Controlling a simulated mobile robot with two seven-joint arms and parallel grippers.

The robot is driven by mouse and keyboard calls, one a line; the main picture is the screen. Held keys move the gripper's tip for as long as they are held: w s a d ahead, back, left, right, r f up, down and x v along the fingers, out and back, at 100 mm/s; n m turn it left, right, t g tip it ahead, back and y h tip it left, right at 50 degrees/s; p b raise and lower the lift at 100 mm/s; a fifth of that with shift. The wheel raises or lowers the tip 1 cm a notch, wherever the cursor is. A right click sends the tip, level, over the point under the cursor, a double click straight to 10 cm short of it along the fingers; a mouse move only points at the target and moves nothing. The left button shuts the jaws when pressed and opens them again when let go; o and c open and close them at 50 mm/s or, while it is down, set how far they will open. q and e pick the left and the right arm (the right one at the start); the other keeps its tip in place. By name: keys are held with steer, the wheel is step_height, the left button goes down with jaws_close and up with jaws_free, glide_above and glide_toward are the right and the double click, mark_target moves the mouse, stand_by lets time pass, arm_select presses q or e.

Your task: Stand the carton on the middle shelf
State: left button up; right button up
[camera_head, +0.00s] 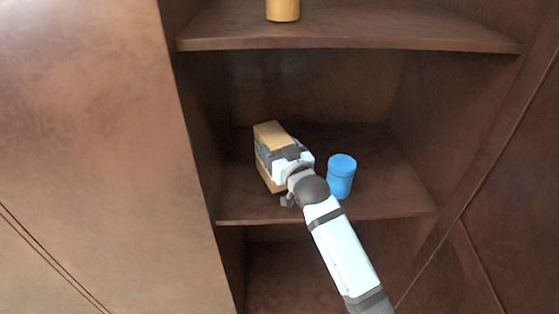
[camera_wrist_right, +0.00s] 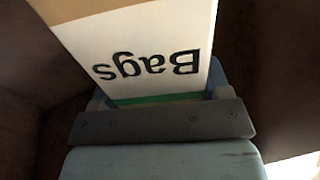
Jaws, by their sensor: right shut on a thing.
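The carton (camera_head: 270,130) is a tan box with a white face and a green stripe, lettered "Bags", which shows large and upside down in the right wrist view (camera_wrist_right: 150,50). It is at the left part of the middle shelf (camera_head: 385,200) in the head view. My right gripper (camera_head: 284,158) is shut on the carton and covers much of its front side. The carton looks roughly upright; whether its base touches the shelf is hard to tell. My left gripper is not in view.
A yellow-tan object (camera_head: 283,10) stands on the upper shelf (camera_head: 350,38). The cabinet's left wall is close to the carton. The shelf right of the canister is clear.

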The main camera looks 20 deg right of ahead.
steer(key=shift+f, duration=1.8)
steer(key=o, duration=1.1)
steer(key=shift+f, duration=0.1)
steer(key=shift+r, duration=0.25)
steer(key=s, duration=0.4)
steer(key=s+d, duration=0.1)
steer(key=s, duration=0.7)
steer(key=shift+d+b, duration=0.2)
steer(key=shift+b, duration=0.1)
steer(key=shift+f, duration=0.1)
